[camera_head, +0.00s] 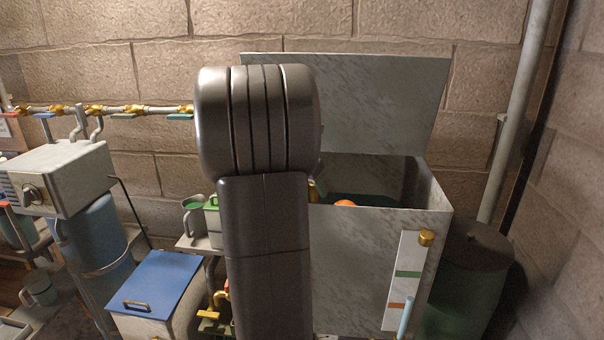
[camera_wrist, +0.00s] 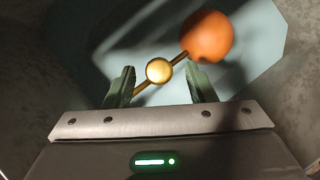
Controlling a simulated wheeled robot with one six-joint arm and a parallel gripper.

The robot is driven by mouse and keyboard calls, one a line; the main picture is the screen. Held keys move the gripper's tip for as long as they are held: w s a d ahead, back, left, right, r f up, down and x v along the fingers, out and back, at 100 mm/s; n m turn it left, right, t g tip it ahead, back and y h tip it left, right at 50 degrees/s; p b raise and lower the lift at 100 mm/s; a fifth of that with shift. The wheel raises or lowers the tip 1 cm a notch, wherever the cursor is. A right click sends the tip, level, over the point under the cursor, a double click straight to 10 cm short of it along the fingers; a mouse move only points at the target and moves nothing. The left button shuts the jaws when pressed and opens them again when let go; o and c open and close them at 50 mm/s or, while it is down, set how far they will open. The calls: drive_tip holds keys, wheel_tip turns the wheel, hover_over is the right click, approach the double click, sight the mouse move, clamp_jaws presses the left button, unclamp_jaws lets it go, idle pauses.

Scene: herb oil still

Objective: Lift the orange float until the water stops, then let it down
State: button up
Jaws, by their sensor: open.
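The orange float (camera_wrist: 207,37) is a round ball on a thin brass rod in the wrist view. A brass ball (camera_wrist: 159,70) sits along the same rod. In the head view a small part of the float (camera_head: 345,203) shows inside the open grey tank (camera_head: 375,255), above dark water. My gripper (camera_wrist: 161,78) is open, with its two green fingers either side of the rod and brass ball. Whether the fingers touch them I cannot tell. In the head view my arm hides the gripper and the tank's left part.
The tank's lid (camera_head: 345,100) stands raised against the brick wall. A dark green barrel (camera_head: 470,275) stands right of the tank, by a vertical pipe (camera_head: 518,110). A blue-lidded box (camera_head: 155,285) is at the lower left. A pipe with brass valves (camera_head: 95,110) runs along the wall.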

sight(315, 192)
drive_tip(key=shift+x, duration=1.85)
clamp_jaws()
drive_tip(key=c, duration=0.9)
unclamp_jaws()
drive_tip(key=shift+w+d+r+p, duration=0.1)
drive_tip(key=shift+d+r+p, duration=0.05)
drive_tip(key=shift+r+p, duration=1.2)
drive_tip(key=shift+w+d+r+p, duration=0.1)
drive_tip(key=shift+d+r+p, duration=0.05)
drive_tip(key=shift+r+p, duration=1.2)
drive_tip(key=shift+c, duration=0.2)
drive_tip(key=shift+d+r, duration=0.1)
drive_tip(key=shift+r, duration=0.15)
drive_tip(key=shift+o, duration=0.3)
